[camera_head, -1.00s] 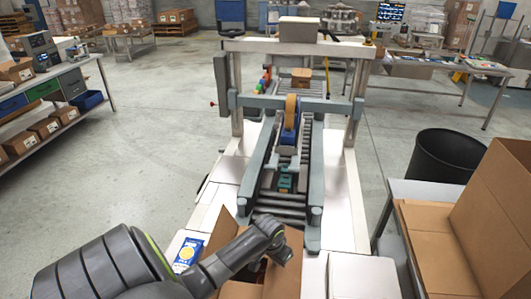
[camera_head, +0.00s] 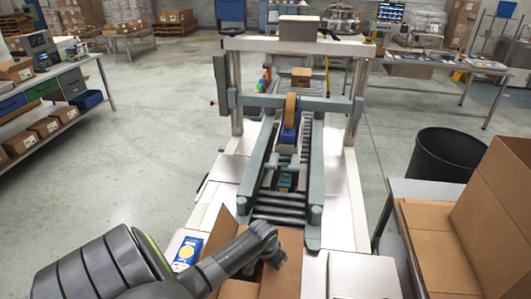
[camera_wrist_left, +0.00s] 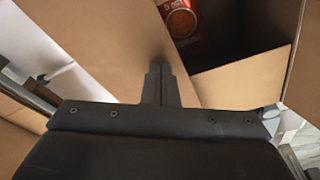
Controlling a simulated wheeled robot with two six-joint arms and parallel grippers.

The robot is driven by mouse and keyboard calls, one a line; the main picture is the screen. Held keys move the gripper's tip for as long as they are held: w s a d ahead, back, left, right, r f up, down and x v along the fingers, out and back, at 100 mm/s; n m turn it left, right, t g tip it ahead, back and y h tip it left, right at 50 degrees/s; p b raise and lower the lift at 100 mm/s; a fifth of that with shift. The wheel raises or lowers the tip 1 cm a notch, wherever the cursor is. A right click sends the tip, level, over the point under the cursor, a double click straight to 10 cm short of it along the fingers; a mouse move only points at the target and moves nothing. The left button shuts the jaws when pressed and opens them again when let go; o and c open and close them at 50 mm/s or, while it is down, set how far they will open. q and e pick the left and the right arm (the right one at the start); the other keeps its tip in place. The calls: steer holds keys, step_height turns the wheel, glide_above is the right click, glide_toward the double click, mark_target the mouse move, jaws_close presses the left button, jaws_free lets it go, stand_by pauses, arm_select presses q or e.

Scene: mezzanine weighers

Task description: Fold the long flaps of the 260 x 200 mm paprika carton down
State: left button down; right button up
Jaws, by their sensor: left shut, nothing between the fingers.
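The open brown carton (camera_head: 292,265) stands at the bottom of the head view, in front of the roller conveyor, partly hidden by my left arm. One flap (camera_head: 222,229) stands up at its left, and cardboard also rises at its right. In the left wrist view, a broad cardboard panel (camera_wrist_left: 95,35) lies at the left, and a shorter panel (camera_wrist_left: 240,80) at the right. A red printed packet or tin (camera_wrist_left: 181,20) shows in the dark inside. My left gripper (camera_wrist_left: 159,70) is shut and empty, its tips close against the broad panel; contact is unclear. My right gripper is out of view.
The taping machine frame (camera_head: 290,103) stands over the conveyor (camera_head: 280,206) ahead. A larger open carton (camera_head: 440,235) rests on the right table, with a black bin (camera_head: 446,155) behind it.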

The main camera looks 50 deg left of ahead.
arm_select(q)
steer(key=shift+f, duration=0.15)
steer(key=shift+f+b, duration=0.3)
steer(key=shift+f, duration=0.1)
step_height(320, 180, up, 3)
steer(key=shift+f+p, duration=0.1)
steer(key=shift+p, duration=0.7)
step_height(320, 180, up, 6)
